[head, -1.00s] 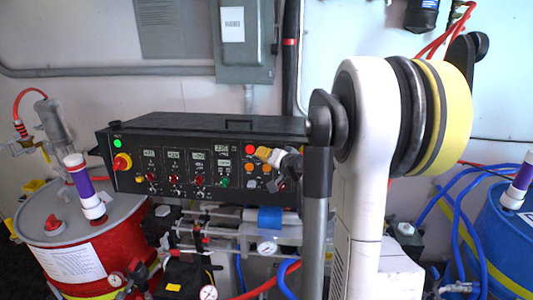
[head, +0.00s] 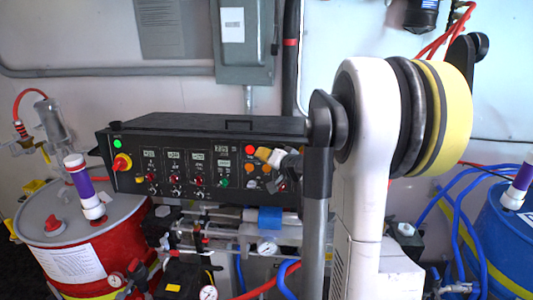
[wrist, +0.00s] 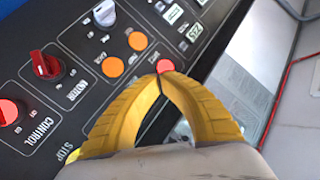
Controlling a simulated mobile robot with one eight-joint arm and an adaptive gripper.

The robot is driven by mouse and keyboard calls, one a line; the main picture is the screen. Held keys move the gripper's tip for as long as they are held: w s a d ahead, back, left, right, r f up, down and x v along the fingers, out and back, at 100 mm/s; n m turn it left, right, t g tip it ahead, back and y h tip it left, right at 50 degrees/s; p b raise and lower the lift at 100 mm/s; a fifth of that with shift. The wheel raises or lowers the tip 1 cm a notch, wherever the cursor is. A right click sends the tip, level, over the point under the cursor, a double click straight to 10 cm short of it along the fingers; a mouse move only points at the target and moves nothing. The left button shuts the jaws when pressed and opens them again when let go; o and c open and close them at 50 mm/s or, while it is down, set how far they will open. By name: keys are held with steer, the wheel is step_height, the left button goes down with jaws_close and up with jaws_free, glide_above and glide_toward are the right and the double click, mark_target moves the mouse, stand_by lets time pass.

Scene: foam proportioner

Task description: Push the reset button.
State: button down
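A black control panel (head: 210,165) carries the buttons, and its right-hand section has a round red button (head: 250,149). In the wrist view, this red button (wrist: 165,66) is just beyond my fingertips. The small label beside it is too small to read surely, so I cannot tell if it is the reset button. My gripper (wrist: 160,80) has its yellow fingers shut tip to tip with nothing between them. In the head view, my gripper (head: 262,154) is right beside the red button. I cannot tell whether the tips touch it.
Two orange buttons (wrist: 137,40) (wrist: 112,66), a white button (wrist: 104,13) and a red knob (wrist: 45,65) are close by on the panel. A red drum (head: 110,240) stands at the left and a blue drum (head: 505,235) at the right. Pipes and gauges run below the panel.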

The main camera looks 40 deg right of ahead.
steer(key=shift+w+d, duration=0.3)
steer(key=shift+w+d+f+b, duration=0.1)
steer(key=shift+w+d+b, duration=0.15)
steer(key=shift+d+b, duration=0.1)
stand_by(0.9)
steer(key=shift+a, duration=0.1)
steer(key=shift+s+a, duration=0.55)
steer(key=shift+s+a+r+p, duration=0.25)
steer(key=shift+s+a+r, duration=0.05)
steer(key=shift+s+a, duration=0.6)
steer(key=shift+s+a+r+p, duration=0.2)
steer(key=shift+s+a+r, duration=0.1)
steer(key=shift+s+a, duration=0.55)
steer(key=shift+w+a, duration=0.15)
steer(key=shift+w, duration=0.05)
